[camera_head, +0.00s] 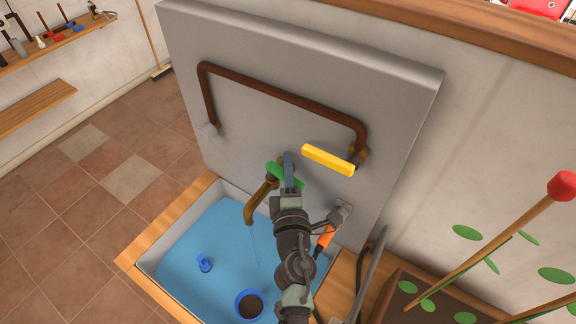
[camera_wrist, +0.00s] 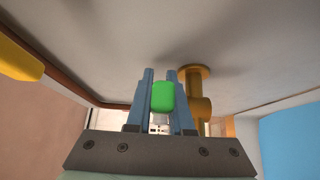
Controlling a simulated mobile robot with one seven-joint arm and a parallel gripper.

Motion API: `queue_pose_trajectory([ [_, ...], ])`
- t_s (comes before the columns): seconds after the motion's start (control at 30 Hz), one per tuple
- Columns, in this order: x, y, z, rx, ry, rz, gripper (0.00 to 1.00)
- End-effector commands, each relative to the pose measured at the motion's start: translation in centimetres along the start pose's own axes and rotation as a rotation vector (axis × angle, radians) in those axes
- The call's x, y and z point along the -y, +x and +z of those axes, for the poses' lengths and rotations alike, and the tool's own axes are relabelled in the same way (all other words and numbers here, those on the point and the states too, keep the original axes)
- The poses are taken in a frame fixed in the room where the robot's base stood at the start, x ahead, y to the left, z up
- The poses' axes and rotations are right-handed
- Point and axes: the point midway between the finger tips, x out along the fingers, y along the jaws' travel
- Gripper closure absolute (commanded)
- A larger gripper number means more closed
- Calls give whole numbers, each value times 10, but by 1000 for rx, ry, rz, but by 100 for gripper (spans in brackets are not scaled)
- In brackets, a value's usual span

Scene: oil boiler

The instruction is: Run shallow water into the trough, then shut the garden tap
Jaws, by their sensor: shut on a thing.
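The garden tap (camera_head: 258,203) is a brass spout with a green handle (camera_head: 274,169), mounted on the grey panel above the trough. A thin pale stream falls from the spout. The trough (camera_head: 150,262) has light grey walls, and blue water (camera_head: 185,240) covers its floor; I cannot tell its exact depth. My gripper (camera_head: 289,158) is at the tap from the right side. In the wrist view the green handle (camera_wrist: 162,97) sits between the two blue-grey fingers of my gripper (camera_wrist: 160,80), which are shut on it. Part of the tap body is hidden behind my gripper.
A brown pipe (camera_head: 280,92) with a yellow lever (camera_head: 328,159) runs above the tap. An orange-handled fitting (camera_head: 325,238) is close to my arm. A blue pot (camera_head: 250,305) and a small blue object (camera_head: 204,263) are in the trough. A planter box stands right.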

Motion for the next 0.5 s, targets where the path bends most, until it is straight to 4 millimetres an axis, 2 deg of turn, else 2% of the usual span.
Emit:
queue_pose_trajectory([
  [0.5,3,0,-1,24,-2,1,100],
])
